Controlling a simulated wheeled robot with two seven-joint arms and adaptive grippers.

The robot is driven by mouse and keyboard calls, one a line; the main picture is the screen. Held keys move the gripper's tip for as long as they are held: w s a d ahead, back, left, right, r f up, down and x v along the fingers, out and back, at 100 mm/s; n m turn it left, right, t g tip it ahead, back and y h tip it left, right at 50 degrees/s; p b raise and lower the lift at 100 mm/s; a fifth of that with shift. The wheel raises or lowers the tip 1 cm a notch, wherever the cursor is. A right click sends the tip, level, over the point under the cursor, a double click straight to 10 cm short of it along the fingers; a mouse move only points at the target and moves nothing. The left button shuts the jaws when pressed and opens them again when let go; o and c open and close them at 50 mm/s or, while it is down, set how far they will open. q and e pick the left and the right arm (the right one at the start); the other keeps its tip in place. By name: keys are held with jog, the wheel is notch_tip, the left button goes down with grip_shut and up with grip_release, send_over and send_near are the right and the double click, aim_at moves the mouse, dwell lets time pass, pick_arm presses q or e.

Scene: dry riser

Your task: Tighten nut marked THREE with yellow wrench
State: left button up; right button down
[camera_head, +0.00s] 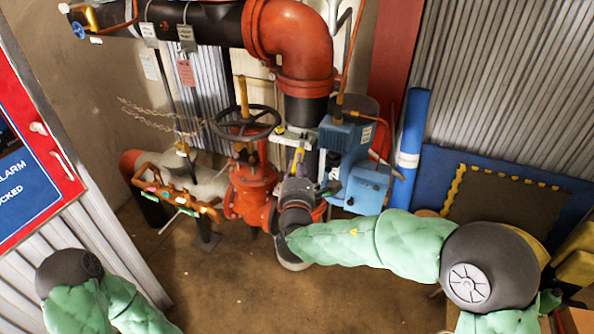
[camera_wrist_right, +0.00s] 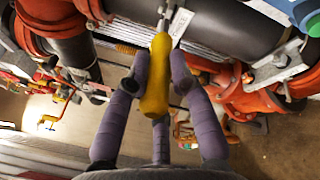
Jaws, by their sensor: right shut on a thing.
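My right gripper (camera_head: 299,172) reaches in among the pipework, in front of the grey bracket below the red elbow pipe. In the right wrist view its purple-grey fingers (camera_wrist_right: 160,88) are closed around the yellow handle of the wrench (camera_wrist_right: 155,80). The wrench's metal shank points up and away from the fingers.
A red valve with a dark handwheel (camera_head: 246,122) stands left of the right gripper. A blue pump box (camera_head: 366,188) is close on its right. A red alarm panel (camera_head: 30,150) is at the left edge. The floor in front is clear.

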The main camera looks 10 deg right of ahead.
jog(key=shift+w+d, duration=0.15)
jog(key=shift+w, duration=0.2)
jog(key=w+a+m+g+h+p, duration=0.2)
jog(key=w+a+m+g+h, duration=0.4)
jog(key=h, duration=0.4)
jog(key=shift+a+m+g+h, duration=0.3)
jog(key=shift+a+m+g, duration=0.3)
jog(key=shift+m, duration=0.4)
jog(key=shift+d+r+t, duration=0.1)
jog(key=shift+r+t, duration=0.05)
jog(key=shift+t, duration=0.25)
jog(key=shift+n+t+y, duration=0.4)
jog(key=shift+n+y, duration=0.1)
jog(key=shift+y, duration=0.1)
jog(key=shift+s+a+p, duration=0.2)
jog(key=shift+s+a, duration=0.25)
jog(key=shift+a, duration=0.45)
jog(key=shift+s+a+p, duration=0.15)
jog(key=shift+s+a, duration=0.25)
jog(key=shift+a, duration=0.45)
jog(key=shift+s+a+p, duration=0.2)
jog(key=shift+s+a, duration=0.25)
jog(key=shift+a, duration=0.45)
